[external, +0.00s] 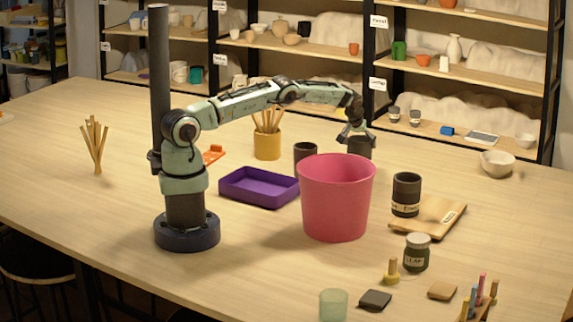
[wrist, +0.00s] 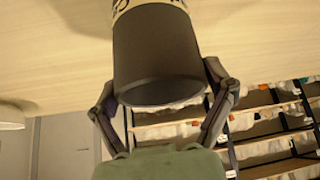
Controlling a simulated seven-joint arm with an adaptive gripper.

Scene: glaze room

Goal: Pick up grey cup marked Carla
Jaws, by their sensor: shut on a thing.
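A dark grey cup (external: 360,147) is in my gripper (external: 353,132), behind the pink bucket in the external view. In the wrist view the same cup (wrist: 160,55) fills the middle, between the two fingers of my gripper (wrist: 161,85). A pale label band with partly visible lettering, including what looks like a "C", shows on it; the full name cannot be read. My gripper is shut on the cup. The bucket hides the cup's lower part in the external view, so I cannot tell whether it touches the table.
The pink bucket (external: 336,200) stands in front of the held cup. A purple tray (external: 258,190) and pencil pot (external: 267,145) are left. Shelves stand behind.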

